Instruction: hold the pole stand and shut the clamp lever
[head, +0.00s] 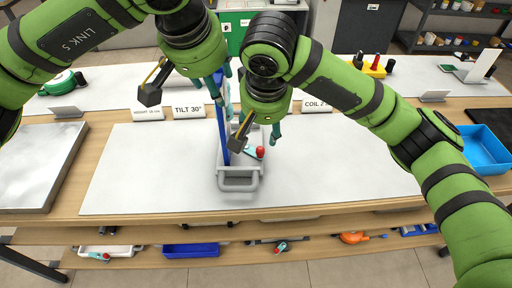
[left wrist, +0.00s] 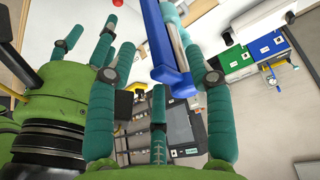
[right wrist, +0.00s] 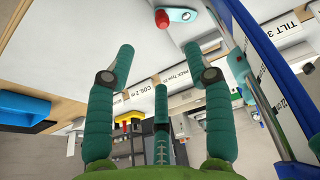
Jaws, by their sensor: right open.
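The pole stand has a blue upright (head: 222,128) rising from a grey base (head: 238,185) with a front handle, near the middle of the white worktop. The clamp lever (head: 254,152) is teal with a red knob and sits low, just right of the upright. My left gripper (head: 214,86) is by the upper upright. In the left wrist view the upright (left wrist: 166,50) passes between its spread fingers, nearer the right one; contact is unclear. My right gripper (head: 258,128) is open and empty above the lever. In the right wrist view the lever (right wrist: 178,15) lies beyond its fingertips.
Signs reading TILT 30° (head: 189,112) and COIL 2 (head: 316,106) stand behind. A blue bin (head: 484,150) is at the right, a grey metal plate (head: 38,165) at the left. A shelf below holds trays. The worktop's front right is clear.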

